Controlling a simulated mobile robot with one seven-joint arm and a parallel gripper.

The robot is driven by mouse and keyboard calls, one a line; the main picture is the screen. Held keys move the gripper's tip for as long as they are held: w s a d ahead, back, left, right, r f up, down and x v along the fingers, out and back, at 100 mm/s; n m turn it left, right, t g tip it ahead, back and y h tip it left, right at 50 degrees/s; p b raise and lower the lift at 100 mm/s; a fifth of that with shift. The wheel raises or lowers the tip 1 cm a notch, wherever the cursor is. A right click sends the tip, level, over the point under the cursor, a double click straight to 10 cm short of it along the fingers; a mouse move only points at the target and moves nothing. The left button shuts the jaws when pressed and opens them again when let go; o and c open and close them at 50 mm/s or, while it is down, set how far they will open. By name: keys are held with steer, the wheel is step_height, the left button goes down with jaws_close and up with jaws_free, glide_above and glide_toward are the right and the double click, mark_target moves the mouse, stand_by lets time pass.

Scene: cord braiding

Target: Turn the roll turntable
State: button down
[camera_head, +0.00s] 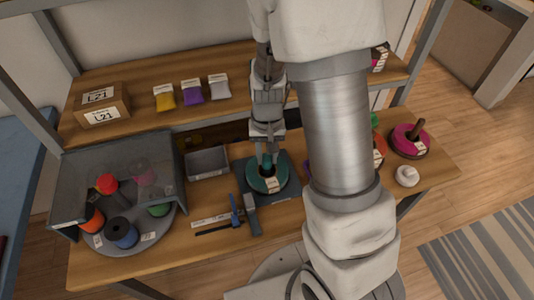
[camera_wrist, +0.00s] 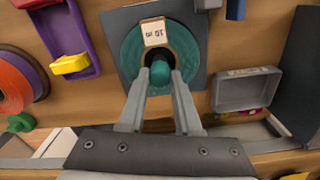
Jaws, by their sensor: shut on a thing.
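A teal disc-shaped roll (camera_head: 268,180) with a white label lies on a dark square plate (camera_head: 287,164) in the middle of the table. In the wrist view the roll (camera_wrist: 131,50) has a label reading "10 m" and a teal knob (camera_wrist: 160,72) at its centre. My gripper (camera_head: 267,160) is over this centre. In the wrist view my gripper (camera_wrist: 161,82) is shut on the knob, one finger on each side. A round grey turntable (camera_head: 100,244) with several coloured spools stands at the left, partly under a grey cover (camera_head: 110,165).
A small grey bin (camera_head: 207,163) stands left of the plate. A blue clamp-like tool (camera_head: 235,211) lies in front. A magenta roll (camera_head: 408,139) and a white knob-like object (camera_head: 407,176) are at the right. My arm hides the table between.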

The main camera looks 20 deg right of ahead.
steer(key=shift+r+m+p, duration=0.1)
steer(key=shift+m+p, duration=0.6)
steer(key=shift+m, duration=1.2)
steer(key=shift+m+p, duration=0.5)
steer(key=shift+m, duration=0.8)
steer(key=shift+m, duration=0.5)
steer(key=c, duration=0.6)
jaws_free()
step_height(320, 180, up, 17)
steer(key=p, duration=0.3)
steer(key=shift+r, duration=0.15)
